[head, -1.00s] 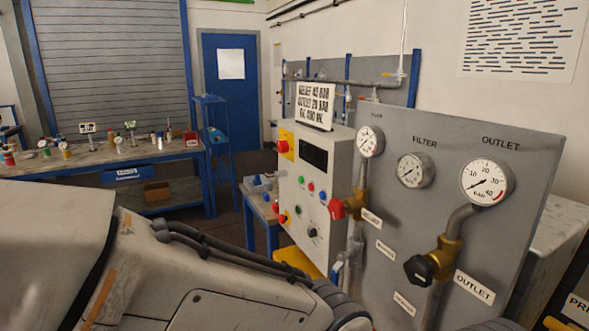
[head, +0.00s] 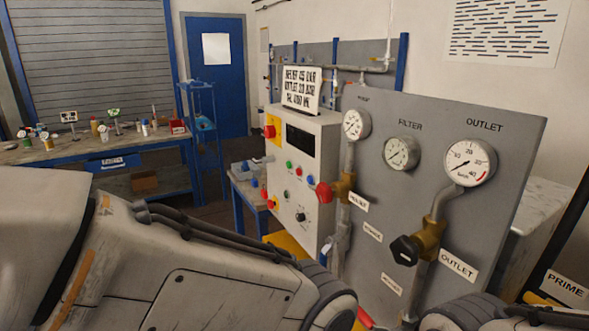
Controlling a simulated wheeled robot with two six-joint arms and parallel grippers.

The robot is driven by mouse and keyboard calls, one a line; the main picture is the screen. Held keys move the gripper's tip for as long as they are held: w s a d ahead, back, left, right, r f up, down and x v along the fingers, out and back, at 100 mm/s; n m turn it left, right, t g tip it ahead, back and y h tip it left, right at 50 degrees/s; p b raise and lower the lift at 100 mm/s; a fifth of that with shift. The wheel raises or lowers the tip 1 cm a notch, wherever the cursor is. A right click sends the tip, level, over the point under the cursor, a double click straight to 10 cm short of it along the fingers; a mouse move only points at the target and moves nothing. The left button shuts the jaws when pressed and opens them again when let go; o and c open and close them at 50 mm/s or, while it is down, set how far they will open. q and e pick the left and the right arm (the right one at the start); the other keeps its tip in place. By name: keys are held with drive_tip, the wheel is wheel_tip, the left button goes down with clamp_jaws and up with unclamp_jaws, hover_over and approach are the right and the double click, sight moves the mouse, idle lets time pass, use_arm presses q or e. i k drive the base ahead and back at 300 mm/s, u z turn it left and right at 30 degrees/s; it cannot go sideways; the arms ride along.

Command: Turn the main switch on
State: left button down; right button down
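The grey control cabinet (head: 311,158) stands in the middle of the head view. A red rotary switch on a yellow plate (head: 271,131) is at its upper left and looks like the main switch; its exact handle angle is too small to tell. A second red control on yellow (head: 271,204) is at its lower left. My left arm crosses the lower left and part of my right arm shows at the bottom right. Neither gripper is in view.
A grey gauge panel (head: 400,245) with a red-handled valve (head: 325,192) and a black-knobbed valve (head: 405,250) stands right of the cabinet. A sign (head: 301,88) stands on the cabinet. A workbench (head: 90,151) with small items is at the back left.

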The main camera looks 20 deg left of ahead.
sight(270, 131)
drive_tip(key=u, duration=2.35)
drive_tip(key=i, duration=1.95)
drive_tip(key=z, duration=2.5)
